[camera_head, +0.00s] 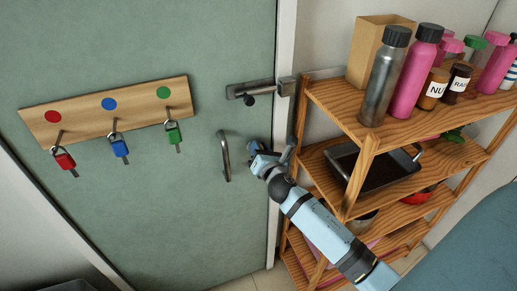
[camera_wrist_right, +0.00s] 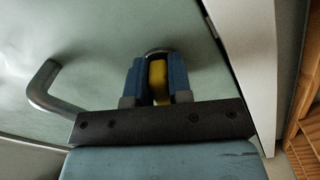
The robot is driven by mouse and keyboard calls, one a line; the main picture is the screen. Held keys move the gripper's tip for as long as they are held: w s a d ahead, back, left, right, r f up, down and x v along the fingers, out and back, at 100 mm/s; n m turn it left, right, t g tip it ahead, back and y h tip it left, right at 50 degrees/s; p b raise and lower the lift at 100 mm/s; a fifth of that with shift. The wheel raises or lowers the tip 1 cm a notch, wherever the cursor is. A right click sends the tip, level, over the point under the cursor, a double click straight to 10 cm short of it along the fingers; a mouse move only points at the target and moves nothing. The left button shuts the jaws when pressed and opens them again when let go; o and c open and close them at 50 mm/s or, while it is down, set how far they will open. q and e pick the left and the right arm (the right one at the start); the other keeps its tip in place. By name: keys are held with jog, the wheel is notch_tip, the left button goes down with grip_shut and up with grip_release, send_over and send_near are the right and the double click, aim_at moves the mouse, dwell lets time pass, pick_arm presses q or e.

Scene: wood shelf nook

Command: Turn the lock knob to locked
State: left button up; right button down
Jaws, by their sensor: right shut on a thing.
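The lock knob (camera_wrist_right: 158,51) is on the green door (camera_head: 215,60), to the right of the curved door handle (camera_head: 224,157). In the head view my right gripper (camera_head: 257,149) covers it. In the right wrist view a grey rounded rim shows just beyond the fingertips, and a yellow part shows between the two blue fingers. My right gripper is shut on the knob. The knob's exact turn angle is hidden. My left gripper is not in view.
A sliding bolt (camera_head: 250,90) is above the gripper. A wooden key board (camera_head: 108,105) with red, blue and green padlocks hangs on the door. A wooden shelf (camera_head: 400,118) with bottles, jars and a dark tray (camera_head: 376,178) stands close to the right of my arm.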

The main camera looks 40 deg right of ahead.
jog(key=m, duration=0.6)
jog(key=shift+d+f, duration=0.25)
jog(key=m, duration=0.6)
jog(key=shift+s+d+f, duration=0.1)
jog(key=shift+f, duration=0.2)
jog(key=shift+m, duration=0.4)
jog(key=c, duration=1)
grip_release()
jog(key=shift+c, duration=0.2)
jog(key=b+v, duration=0.2)
jog(key=v, duration=1.1)
jog(key=shift+s, duration=0.35)
